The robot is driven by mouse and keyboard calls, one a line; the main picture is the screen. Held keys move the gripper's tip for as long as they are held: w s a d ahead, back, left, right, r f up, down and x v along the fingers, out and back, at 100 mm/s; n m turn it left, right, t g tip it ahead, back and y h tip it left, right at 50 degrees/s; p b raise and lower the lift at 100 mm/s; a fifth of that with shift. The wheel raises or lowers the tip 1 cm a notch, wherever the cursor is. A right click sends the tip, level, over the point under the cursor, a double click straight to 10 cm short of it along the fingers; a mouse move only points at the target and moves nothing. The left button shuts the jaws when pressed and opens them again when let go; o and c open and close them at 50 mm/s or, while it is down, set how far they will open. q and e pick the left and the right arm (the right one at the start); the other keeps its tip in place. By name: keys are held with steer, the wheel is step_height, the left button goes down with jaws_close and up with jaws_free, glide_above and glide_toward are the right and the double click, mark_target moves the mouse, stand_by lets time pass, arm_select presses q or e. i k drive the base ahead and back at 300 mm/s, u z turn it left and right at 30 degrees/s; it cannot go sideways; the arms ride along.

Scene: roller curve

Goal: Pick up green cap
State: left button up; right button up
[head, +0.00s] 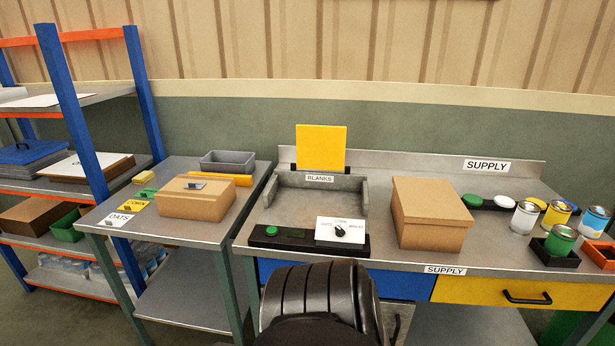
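A green cap (472,200) lies on a dark strip on the right-hand bench, just right of the large cardboard box. A white cap (502,201) is beside it on the same strip, and a yellow cap (541,204) is farther right, partly hidden by a can. Neither of my grippers shows in the head view.
The cardboard box (431,213) stands close left of the green cap. Cans (525,218) stand close on its right. A control panel (310,240) with a green button is at the front left.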

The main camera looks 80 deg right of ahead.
mark_target(470, 199)
steer(key=z, duration=4.25)
